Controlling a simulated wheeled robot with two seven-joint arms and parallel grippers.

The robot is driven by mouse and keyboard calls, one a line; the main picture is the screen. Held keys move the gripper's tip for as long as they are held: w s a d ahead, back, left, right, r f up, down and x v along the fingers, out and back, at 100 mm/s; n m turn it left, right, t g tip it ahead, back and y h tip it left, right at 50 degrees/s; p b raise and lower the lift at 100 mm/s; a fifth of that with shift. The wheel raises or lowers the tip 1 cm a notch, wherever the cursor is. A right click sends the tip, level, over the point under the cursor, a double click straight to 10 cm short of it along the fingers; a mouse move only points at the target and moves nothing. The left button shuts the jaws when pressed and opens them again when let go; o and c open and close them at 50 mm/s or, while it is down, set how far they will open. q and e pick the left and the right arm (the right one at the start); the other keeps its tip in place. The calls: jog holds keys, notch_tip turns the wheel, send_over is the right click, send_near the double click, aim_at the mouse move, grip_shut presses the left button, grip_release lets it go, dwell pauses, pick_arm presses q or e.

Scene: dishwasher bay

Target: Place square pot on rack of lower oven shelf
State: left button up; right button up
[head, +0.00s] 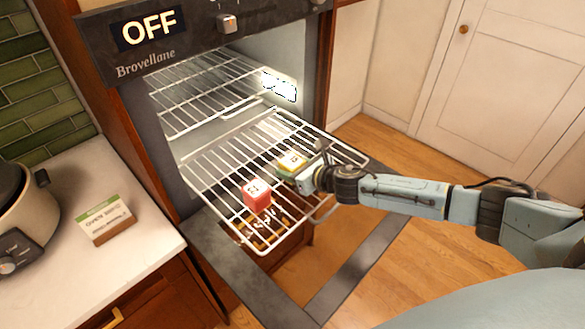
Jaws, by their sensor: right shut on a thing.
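The oven's lower rack (228,158) is pulled out over the open door. A small yellow-green square item (291,161) with a pale marked top is at the right side of the rack, at my right gripper's tip. I cannot tell for sure whether it is the square pot or whether it touches the wires. My right gripper (303,176) reaches in from the right and is shut on this item; its fingers are partly hidden. A red cube-like item (256,195) with a white-marked top sits on the rack's front part. My left gripper is not in view.
The upper rack (205,92) is inside the oven, above the lower one. The oven panel (190,32) reads OFF. The oven door (350,275) lies open below. A cooker (28,215) and a small card (103,220) stand on the left counter. The right floor is clear.

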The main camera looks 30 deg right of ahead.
jog(key=o, duration=0.6)
jog(key=shift+f, duration=0.2)
jog(key=o, duration=0.5)
jog(key=shift+r, duration=0.1)
jog(key=shift+r, duration=0.15)
jog(key=v, duration=1.1)
jog(key=shift+s+b, duration=0.1)
jog(key=shift+b, duration=0.3)
jog(key=shift+s+d+r, duration=0.15)
jog(key=shift+s+r, duration=0.05)
jog(key=shift+s, duration=0.15)
